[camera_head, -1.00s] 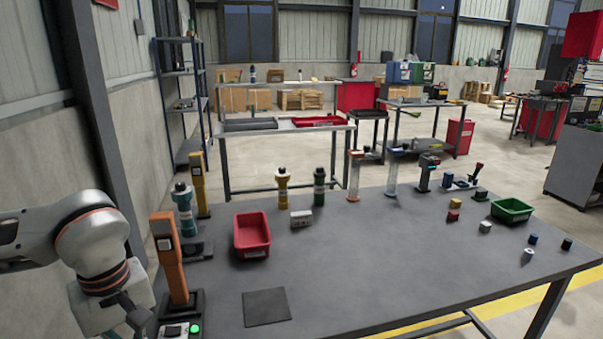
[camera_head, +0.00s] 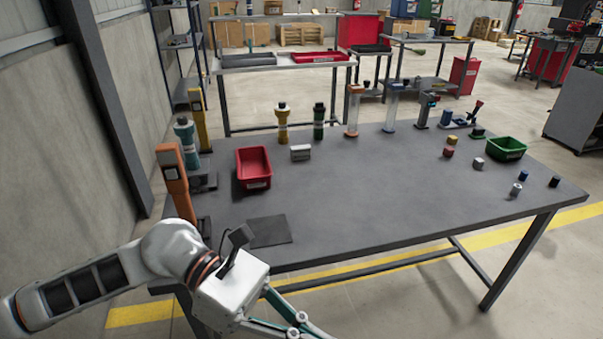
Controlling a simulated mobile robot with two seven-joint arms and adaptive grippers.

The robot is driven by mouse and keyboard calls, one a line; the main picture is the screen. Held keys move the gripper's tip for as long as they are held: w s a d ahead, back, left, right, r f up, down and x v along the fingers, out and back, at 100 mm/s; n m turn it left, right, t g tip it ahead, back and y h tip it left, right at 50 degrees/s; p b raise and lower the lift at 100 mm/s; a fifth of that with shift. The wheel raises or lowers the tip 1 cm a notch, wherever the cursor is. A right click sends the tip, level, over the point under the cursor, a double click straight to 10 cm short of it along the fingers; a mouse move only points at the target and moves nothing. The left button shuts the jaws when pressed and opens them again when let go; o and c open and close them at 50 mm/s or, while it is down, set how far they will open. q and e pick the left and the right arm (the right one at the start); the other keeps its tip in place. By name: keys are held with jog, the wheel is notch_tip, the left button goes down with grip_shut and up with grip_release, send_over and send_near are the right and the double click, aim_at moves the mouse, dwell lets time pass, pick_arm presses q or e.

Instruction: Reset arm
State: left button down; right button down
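My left arm (camera_head: 110,275) comes in from the lower left, in front of the table's near left corner. My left gripper (camera_head: 290,316) hangs at the bottom edge of the picture, off the front of the table. Its linkage shows, but its fingertips are cut off, so I cannot tell whether it is open. Nothing is visibly held. My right arm and gripper are out of view.
The grey table (camera_head: 350,200) carries a red bin (camera_head: 254,168), a green bin (camera_head: 507,148), a dark square mat (camera_head: 270,231), a grey box (camera_head: 300,153) and an orange post (camera_head: 175,182). Several small cylinders stand at the right. The table's middle is clear.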

pick_arm(q)
jog(key=w+d+r+n+t+h, duration=0.3)
jog(key=w+r+n+t+h, duration=0.45)
jog(key=n, duration=0.55)
jog(key=w+a+f+n+t+y+p, duration=0.1)
jog(key=w+a+f+n+t+y, duration=0.6)
jog(key=n+t, duration=1.05)
jog(key=w+a+f+n+g+y, duration=0.1)
jog(key=a+f+n+y, duration=0.2)
jog(key=a+f+n, duration=0.35)
jog(key=w+a+f+n+g+y, duration=0.1)
jog(key=a+f+n+g+y, duration=0.15)
jog(key=f+n, duration=0.65)
jog(key=s+a+f+n+g+y, duration=0.2)
jog(key=s+f, duration=0.4)
jog(key=f, duration=0.4)
jog(key=s+a+f+n+g+y, duration=0.2)
jog(key=s+a+f+n+y, duration=0.1)
jog(key=s+a+f, duration=0.4)
notch_tip(320, 180, down, 3)
jog(key=shift+a+n+y+p, duration=0.2)
jog(key=shift+n+y+p, duration=0.2)
jog(key=shift+n, duration=0.4)
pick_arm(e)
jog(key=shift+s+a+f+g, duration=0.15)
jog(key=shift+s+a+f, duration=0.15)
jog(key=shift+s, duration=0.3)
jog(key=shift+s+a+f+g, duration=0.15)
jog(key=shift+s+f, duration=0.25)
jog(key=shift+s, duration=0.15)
